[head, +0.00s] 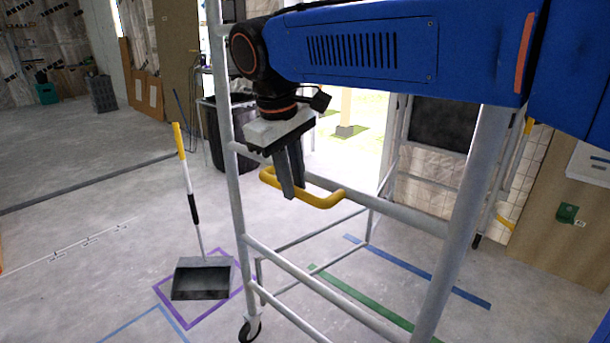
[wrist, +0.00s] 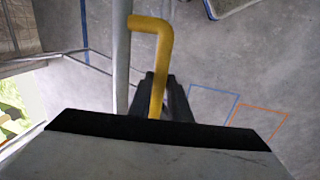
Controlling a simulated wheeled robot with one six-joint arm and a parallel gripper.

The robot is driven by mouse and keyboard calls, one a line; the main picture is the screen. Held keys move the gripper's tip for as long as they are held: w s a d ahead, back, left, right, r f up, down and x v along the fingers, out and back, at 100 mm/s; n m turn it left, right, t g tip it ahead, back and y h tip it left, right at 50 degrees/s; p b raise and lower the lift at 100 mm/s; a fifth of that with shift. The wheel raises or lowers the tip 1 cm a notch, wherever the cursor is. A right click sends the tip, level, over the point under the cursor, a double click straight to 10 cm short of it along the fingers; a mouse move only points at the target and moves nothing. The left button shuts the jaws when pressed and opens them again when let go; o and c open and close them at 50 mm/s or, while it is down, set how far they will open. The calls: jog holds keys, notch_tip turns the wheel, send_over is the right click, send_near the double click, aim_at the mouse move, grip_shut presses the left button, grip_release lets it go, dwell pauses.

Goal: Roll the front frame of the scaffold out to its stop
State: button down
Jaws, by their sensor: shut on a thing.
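The scaffold's front frame (head: 235,190) is grey metal tubing with two uprights and cross rails, close in front of me in the head view. A yellow handle (head: 322,202) is fixed to one of its rails. My gripper (head: 290,188) points down and is shut on the yellow handle. In the wrist view the handle (wrist: 152,24) runs down between my fingers (wrist: 158,100), and a grey tube (wrist: 121,60) stands beside it. The frame has a caster (head: 250,329) on the floor at its lower left. Part of the handle is hidden by my fingers.
A long-handled dustpan (head: 203,279) stands on a purple floor outline (head: 172,307), left of the frame. A green tape line (head: 360,297) and a blue tape line (head: 430,275) cross the floor under the scaffold. A dark bin (head: 214,150) stands behind. Floor at left is open.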

jog(key=shift+s+a, duration=0.45)
jog(key=shift+s, duration=0.2)
jog(key=c, duration=1.6)
grip_release()
jog(key=shift+s+a, duration=0.1)
jog(key=shift+c, duration=0.2)
notch_tip(320, 180, up, 17)
jog(key=s+a, duration=0.2)
jog(key=shift+s, duration=0.35)
